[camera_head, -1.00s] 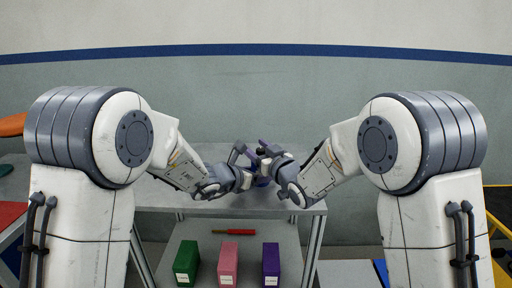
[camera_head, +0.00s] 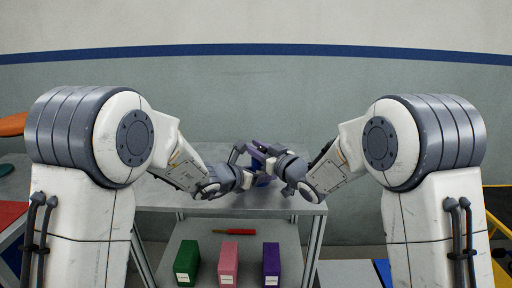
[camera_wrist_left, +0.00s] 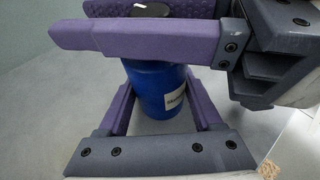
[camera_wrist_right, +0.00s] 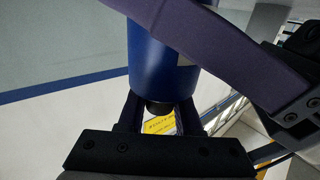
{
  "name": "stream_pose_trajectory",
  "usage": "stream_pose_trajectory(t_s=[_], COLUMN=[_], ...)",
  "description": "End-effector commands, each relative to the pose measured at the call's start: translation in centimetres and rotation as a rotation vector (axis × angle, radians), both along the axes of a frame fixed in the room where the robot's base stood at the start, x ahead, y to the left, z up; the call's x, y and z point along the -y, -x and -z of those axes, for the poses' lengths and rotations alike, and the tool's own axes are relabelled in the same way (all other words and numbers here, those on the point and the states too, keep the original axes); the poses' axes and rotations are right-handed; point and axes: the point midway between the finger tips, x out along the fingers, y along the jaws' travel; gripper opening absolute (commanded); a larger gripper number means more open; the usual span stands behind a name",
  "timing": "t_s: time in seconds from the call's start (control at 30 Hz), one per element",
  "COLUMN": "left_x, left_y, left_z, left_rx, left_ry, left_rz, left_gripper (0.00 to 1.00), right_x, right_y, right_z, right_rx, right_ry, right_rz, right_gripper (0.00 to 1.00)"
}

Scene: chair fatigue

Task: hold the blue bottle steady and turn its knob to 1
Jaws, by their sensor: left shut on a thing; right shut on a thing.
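The blue bottle (camera_wrist_left: 150,85) shows in the left wrist view, with a pale label on its side and a black knob (camera_wrist_left: 150,10) on top. My left gripper (camera_head: 250,178) is shut around the bottle's body. In the right wrist view the bottle (camera_wrist_right: 160,65) appears inverted, with its knob (camera_wrist_right: 160,107) between the fingers of my right gripper (camera_head: 262,155), which is shut on it. The purple fingers of the two grippers cross close together. In the head view the grippers mostly hide the bottle. The knob's setting cannot be read.
The bottle is at a grey table (camera_head: 215,205). On the shelf below stand a green box (camera_head: 187,262), a pink box (camera_head: 229,264) and a purple box (camera_head: 271,262), with a red stick-like thing (camera_head: 234,232) behind them. The tabletop left of the grippers looks clear.

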Motion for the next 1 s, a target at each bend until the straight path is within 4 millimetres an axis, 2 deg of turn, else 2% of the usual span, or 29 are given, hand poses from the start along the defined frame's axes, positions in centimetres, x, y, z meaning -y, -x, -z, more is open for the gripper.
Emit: stream_pose_trajectory(t_s=[0.7,1.0], left_x=[0.1,0.1], left_y=[0.1,0.1], left_z=[0.0,0.0], left_rx=[0.0,-0.001], left_ry=[0.0,0.0], left_rz=[0.004,0.004], left_gripper=[0.0,0.0], right_x=[-0.9,-1.1], right_y=[1.4,2.0], right_z=[-0.1,-0.2], right_rx=[0.003,0.004], right_ry=[-0.002,-0.002], right_rz=[-0.641,-0.828], right_gripper=[0.0,0.0])
